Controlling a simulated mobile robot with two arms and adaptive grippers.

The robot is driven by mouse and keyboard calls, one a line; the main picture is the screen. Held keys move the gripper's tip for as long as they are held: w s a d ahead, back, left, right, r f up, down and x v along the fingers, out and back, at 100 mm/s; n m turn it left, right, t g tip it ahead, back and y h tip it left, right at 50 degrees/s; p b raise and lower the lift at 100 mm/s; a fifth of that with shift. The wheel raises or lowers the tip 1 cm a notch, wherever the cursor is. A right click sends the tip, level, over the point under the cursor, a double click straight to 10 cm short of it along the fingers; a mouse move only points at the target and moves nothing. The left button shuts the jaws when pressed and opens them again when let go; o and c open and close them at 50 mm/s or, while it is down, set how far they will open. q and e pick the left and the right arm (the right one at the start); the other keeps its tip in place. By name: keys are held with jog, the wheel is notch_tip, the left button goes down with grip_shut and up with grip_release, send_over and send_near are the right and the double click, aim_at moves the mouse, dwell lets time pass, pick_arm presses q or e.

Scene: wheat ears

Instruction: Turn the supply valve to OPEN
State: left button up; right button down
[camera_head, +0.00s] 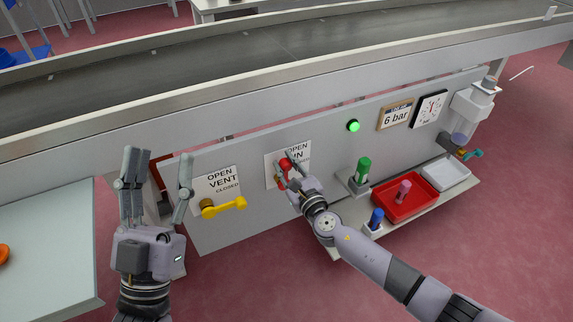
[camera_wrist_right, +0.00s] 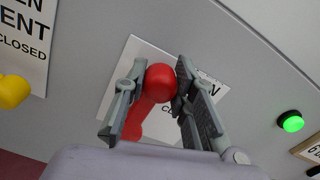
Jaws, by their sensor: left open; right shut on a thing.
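The red valve handle (camera_head: 285,162) is on the grey panel, in front of a white sign (camera_head: 273,158) reading OPEN, with part of a second line and CLOSED partly hidden. My right gripper (camera_wrist_right: 160,92) is shut on the handle's round red knob (camera_wrist_right: 159,78), one finger on each side. The red lever (camera_wrist_right: 136,122) runs down and left from the knob in the right wrist view; its pivot is hidden. A yellow lever (camera_head: 222,207) below the VENT sign (camera_head: 217,184) points right. My left gripper (camera_head: 158,160) is open and empty, left of the panel.
A green lamp (camera_head: 353,126) is lit, beside a 6 bar sign (camera_head: 395,115) and a gauge (camera_head: 430,108). Green and blue pegs, a red tray (camera_head: 381,207) with a pink peg and a white tray (camera_head: 445,185) are on the shelf at right. A conveyor (camera_head: 230,60) runs behind.

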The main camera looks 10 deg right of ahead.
jog(key=c, duration=1.3)
grip_release()
jog(key=shift+a, duration=0.1)
jog(key=shift+s, duration=0.2)
jog(key=v, duration=1.1)
jog(key=shift+s+d, duration=0.2)
jog(key=shift+s, duration=0.15)
